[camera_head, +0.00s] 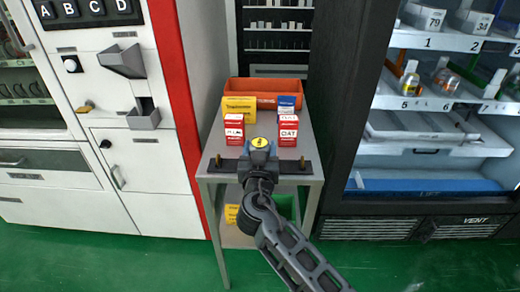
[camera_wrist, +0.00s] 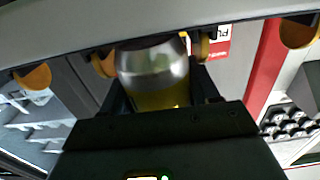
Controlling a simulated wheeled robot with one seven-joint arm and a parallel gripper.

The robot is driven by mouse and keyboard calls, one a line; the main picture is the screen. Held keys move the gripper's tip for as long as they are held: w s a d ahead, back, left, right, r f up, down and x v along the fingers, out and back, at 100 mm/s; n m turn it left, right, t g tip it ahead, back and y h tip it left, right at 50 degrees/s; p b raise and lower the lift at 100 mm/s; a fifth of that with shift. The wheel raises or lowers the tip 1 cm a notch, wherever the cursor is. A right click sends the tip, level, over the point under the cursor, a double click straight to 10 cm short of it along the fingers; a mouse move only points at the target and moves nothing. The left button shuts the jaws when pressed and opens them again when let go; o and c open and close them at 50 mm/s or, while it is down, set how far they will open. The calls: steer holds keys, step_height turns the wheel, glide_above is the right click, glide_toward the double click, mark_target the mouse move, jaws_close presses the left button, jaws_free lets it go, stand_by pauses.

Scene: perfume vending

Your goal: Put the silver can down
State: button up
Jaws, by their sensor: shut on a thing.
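A silver can (camera_wrist: 152,62) with a yellow lower part, as the wrist view shows it, is between the fingers of my gripper (camera_wrist: 152,70). My gripper is shut on it. In the head view my gripper (camera_head: 260,160) is over the front edge of the small grey table (camera_head: 213,160). I cannot tell whether the can touches the tabletop.
Two red-and-white boxes (camera_head: 234,128) (camera_head: 288,131) stand just behind my gripper. A yellow box (camera_head: 239,108), a blue box (camera_head: 287,103) and an orange bin (camera_head: 265,92) are farther back. A vending cabinet (camera_head: 120,100) stands left, a dark-framed shelf unit (camera_head: 347,110) right.

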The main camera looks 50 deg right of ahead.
steer(key=shift+f+b, duration=0.25)
steer(key=shift+b, duration=0.05)
steer(key=o, duration=1.2)
steer(key=shift+r, duration=0.1)
steer(key=shift+c, duration=0.2)
steer(key=shift+r, duration=0.1)
steer(key=b+v, duration=0.1)
steer(key=v, duration=1.1)
steer(key=shift+b, duration=0.4)
steer(key=s+a+f+n+t+y, duration=0.2)
steer(key=s+a+f+n+y, duration=0.7)
steer(key=s, duration=0.5)
steer(key=s+a+r+t+y, duration=0.1)
steer(key=s+a+r+y, duration=0.1)
steer(key=s+r, duration=0.3)
steer(key=s+a+r+n+t+y, duration=0.1)
steer(key=s+r, duration=0.4)
steer(key=s, duration=0.6)
steer(key=shift+a+r+y, duration=0.3)
steer(key=shift+a+y, duration=0.35)
steer(key=shift+y, duration=0.45)
